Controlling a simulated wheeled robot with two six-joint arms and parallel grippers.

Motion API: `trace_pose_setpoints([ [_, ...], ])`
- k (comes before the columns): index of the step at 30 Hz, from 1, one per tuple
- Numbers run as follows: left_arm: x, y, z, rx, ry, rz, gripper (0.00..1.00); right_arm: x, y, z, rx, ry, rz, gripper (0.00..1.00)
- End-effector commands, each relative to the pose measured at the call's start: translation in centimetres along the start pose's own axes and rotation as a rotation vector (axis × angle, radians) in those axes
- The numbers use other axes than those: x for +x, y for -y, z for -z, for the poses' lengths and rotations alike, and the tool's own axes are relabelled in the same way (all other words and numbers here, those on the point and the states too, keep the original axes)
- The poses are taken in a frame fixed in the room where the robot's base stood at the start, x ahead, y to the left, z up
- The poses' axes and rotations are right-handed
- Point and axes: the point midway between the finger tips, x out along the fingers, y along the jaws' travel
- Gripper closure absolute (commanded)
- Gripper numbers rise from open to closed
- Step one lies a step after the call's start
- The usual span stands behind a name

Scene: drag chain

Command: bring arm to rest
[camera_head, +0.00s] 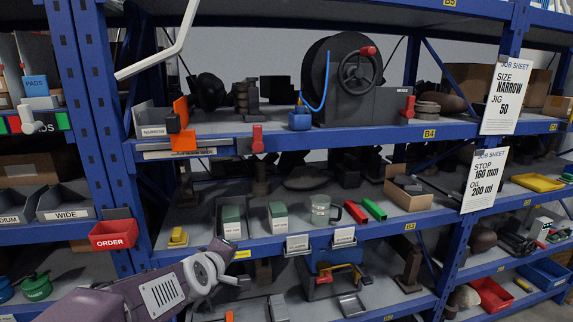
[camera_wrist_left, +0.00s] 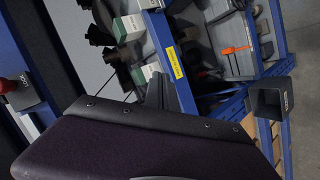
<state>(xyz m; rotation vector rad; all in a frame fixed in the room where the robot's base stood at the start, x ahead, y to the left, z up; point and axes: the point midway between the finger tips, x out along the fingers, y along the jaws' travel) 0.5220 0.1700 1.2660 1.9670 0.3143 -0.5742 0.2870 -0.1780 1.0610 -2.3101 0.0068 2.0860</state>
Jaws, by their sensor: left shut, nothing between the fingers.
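My left arm, purple-grey with a white joint, comes in from the lower left in the head view. Its left gripper (camera_head: 243,282) is at the end, small and partly hidden by the white joint, in front of the lower shelves. It is shut and holds nothing. In the left wrist view a large dark purple panel, apparently part of my arm, fills the lower half. My right gripper is not in view.
A blue shelving rack stands close in front, its middle shelf (camera_head: 285,238) just above my arm. It carries green-and-white boxes (camera_head: 232,222) and a glass mug (camera_head: 322,209). A red ORDER bin (camera_head: 113,235) hangs at the left post.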

Motion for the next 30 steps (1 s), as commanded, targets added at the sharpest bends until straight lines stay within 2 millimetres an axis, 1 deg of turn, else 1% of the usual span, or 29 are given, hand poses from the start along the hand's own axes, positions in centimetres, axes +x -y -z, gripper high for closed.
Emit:
trace_pose_setpoints([
  [1,0.7,4.3,-2.4,0.094,0.067,0.089,1.0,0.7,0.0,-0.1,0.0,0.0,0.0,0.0],
  [2,0.8,6.8,-3.7,0.16,0.114,0.142,1.0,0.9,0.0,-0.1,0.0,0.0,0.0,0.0],
  [3,0.5,10.1,-5.5,0.249,0.182,0.212,1.0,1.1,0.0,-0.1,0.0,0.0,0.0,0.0],
  [4,0.1,12.5,-6.8,0.319,0.237,0.262,1.0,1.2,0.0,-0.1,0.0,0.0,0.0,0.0],
  [5,-0.5,14.8,-7.9,0.386,0.293,0.308,1.0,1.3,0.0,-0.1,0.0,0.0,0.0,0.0],
  [6,-1.4,17.7,-9.3,0.476,0.37,0.364,1.0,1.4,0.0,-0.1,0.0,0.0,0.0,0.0],
  [8,-3.3,21.3,-11.0,0.602,0.484,0.434,1.0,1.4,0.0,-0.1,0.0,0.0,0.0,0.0],
  [9,-4.6,23.3,-11.8,0.679,0.556,0.47,1.0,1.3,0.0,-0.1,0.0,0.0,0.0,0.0],
  [12,-7.4,26.8,-13.0,0.845,0.705,0.526,1.0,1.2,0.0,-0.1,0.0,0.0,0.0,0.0],
  [13,-8.0,27.4,-13.1,0.889,0.741,0.533,1.0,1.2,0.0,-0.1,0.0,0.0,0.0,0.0],
  [15,-8.8,28.0,-13.2,0.963,0.8,0.535,1.0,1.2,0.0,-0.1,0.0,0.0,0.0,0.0],
  [18,-8.8,28.0,-13.2,0.987,0.812,0.526,1.0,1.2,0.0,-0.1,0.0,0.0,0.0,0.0],
  [30,-8.8,28.0,-13.2,0.985,0.81,0.526,1.0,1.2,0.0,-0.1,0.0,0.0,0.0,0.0],
])
